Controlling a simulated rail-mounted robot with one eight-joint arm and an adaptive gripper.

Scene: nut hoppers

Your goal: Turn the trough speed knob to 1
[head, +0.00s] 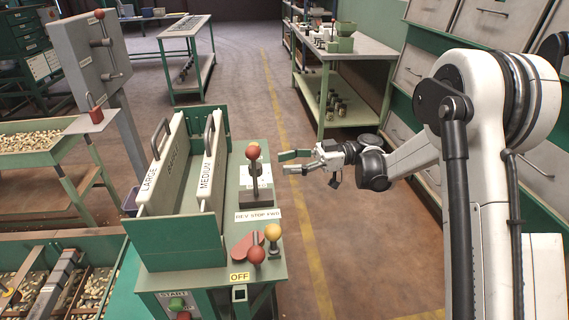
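I cannot make out a knob with speed numbers in the head view. My gripper (287,163) points left, in the middle of the view. Its two fingers are apart with nothing between them. It is just right of a red-balled lever (254,152) on the green machine, and appears apart from it.
The green machine (178,245) holds upright plates labelled LARGE and MEDIUM. A "REV STOP FWD" label (258,216), a yellow ball (272,232) and a red ball (256,255) are at its front. A bench (345,85) stands behind; drawers line the right. Floor between is clear.

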